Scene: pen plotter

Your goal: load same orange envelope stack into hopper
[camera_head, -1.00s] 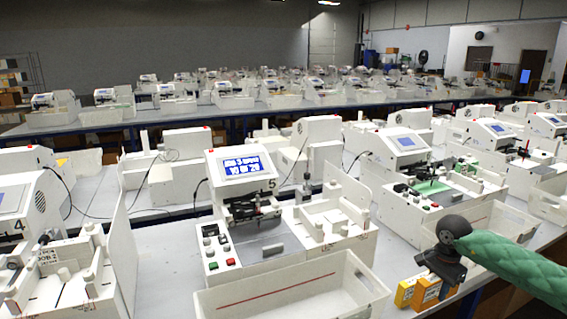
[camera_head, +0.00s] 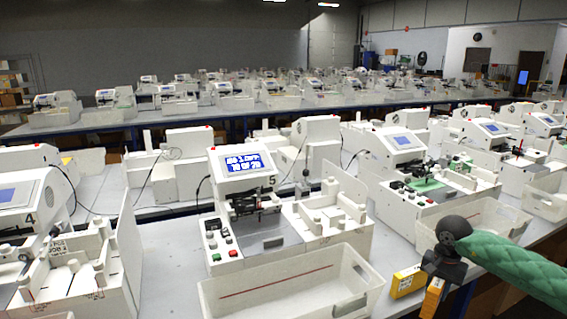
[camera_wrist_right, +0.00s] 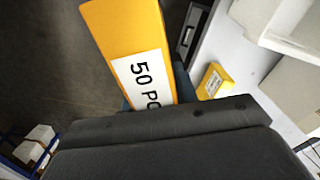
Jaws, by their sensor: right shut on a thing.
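My right gripper (camera_head: 441,266) is at the right of the head view, past the front right corner of the white bin. It is shut on an orange envelope stack (camera_head: 433,298), which hangs upright below it by the table's front edge. In the right wrist view the stack (camera_wrist_right: 128,35) is large, with a white label reading "50 PC", its end cut off by the dark gripper. The likely hopper, a white open bay (camera_head: 331,216) with posts, is on the right side of machine 5 (camera_head: 243,166), left of my gripper. My left gripper is not in view.
A second yellow-orange pack (camera_head: 407,281) lies on the table left of the held stack; it also shows in the wrist view (camera_wrist_right: 213,80). A white bin (camera_head: 300,292) stands in front of machine 5. Neighbouring machines stand at left and right.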

